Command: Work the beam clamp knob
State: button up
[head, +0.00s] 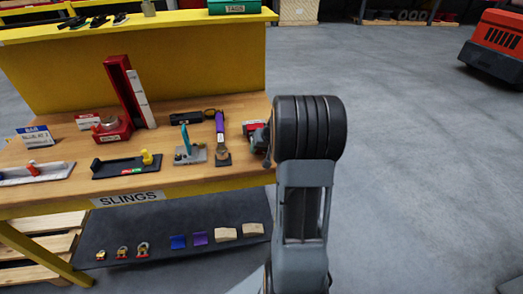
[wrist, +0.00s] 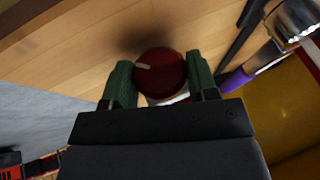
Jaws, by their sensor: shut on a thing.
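The beam clamp knob (wrist: 160,72) is a dark red round cap with a pale mark on its face in the wrist view. The two green fingers of my gripper (wrist: 158,78) stand on either side of it, shut on it. In the head view a red and white piece (head: 253,127) shows at the right end of the bench, beside my arm. My wrist hides most of the gripper there, and the knob's lower part is hidden in the wrist view.
A wooden bench (head: 60,188) holds a purple-strapped item (head: 220,130), a teal-levered fixture (head: 188,150), a red upright stand (head: 125,90) and a black tray (head: 127,166). A yellow panel (head: 150,70) rises behind.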

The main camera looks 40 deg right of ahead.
jog(key=o, duration=0.9)
jog(key=shift+r, duration=0.1)
jog(key=v, duration=1.3)
jog(key=shift+s+d+r, duration=0.1)
jog(key=shift+s+r, duration=0.1)
jog(key=shift+r, duration=0.1)
